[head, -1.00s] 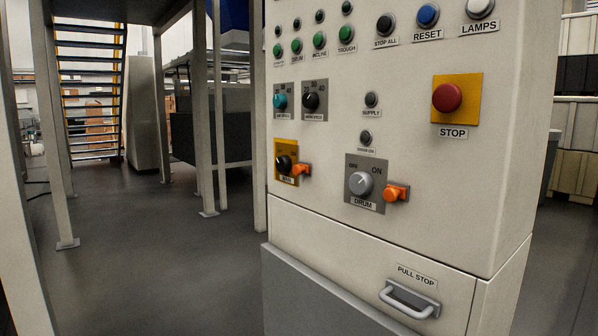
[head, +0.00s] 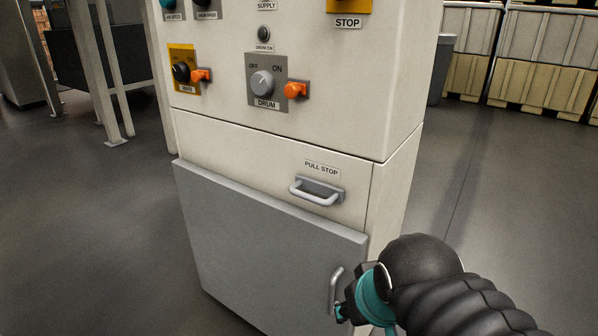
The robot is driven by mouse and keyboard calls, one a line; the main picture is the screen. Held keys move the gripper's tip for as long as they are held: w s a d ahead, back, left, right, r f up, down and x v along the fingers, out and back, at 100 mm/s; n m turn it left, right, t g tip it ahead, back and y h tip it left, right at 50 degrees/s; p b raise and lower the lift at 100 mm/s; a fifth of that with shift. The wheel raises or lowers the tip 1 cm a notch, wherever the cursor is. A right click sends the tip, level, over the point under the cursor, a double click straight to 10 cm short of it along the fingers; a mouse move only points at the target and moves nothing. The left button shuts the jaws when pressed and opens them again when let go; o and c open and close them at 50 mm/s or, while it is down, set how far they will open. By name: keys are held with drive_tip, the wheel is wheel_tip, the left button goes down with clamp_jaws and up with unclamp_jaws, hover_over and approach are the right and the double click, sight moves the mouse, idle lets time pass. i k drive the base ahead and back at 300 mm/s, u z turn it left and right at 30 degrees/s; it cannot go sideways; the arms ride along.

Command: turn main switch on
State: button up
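The main switch (head: 181,72) is a black rotary knob on a yellow plate at the left of the cream control cabinet (head: 300,135), in the head view. A label reading MAIN sits below it, and ON is faintly marked at its upper right. The knob's pointing direction is too small to tell. An orange piece (head: 200,76) sits just right of the knob. My gripper (head: 345,310) is at the lower right, far below and right of the switch, in front of or close to the grey door's handle. Its fingers are mostly hidden, and nothing shows held.
A grey DRUM switch (head: 262,83) with an orange piece (head: 295,90) is to the right. A PULL STOP handle (head: 317,191) and a grey door handle (head: 335,290) stick out. Metal posts (head: 100,80) stand left; crates (head: 545,65) stand back right. Open floor lies on both sides.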

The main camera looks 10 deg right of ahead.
sight(181, 70)
drive_tip(key=u, duration=0.25)
drive_tip(key=k, duration=0.4)
drive_tip(key=u, duration=1.1)
drive_tip(key=i, duration=1.15)
drive_tip(key=z, duration=0.5)
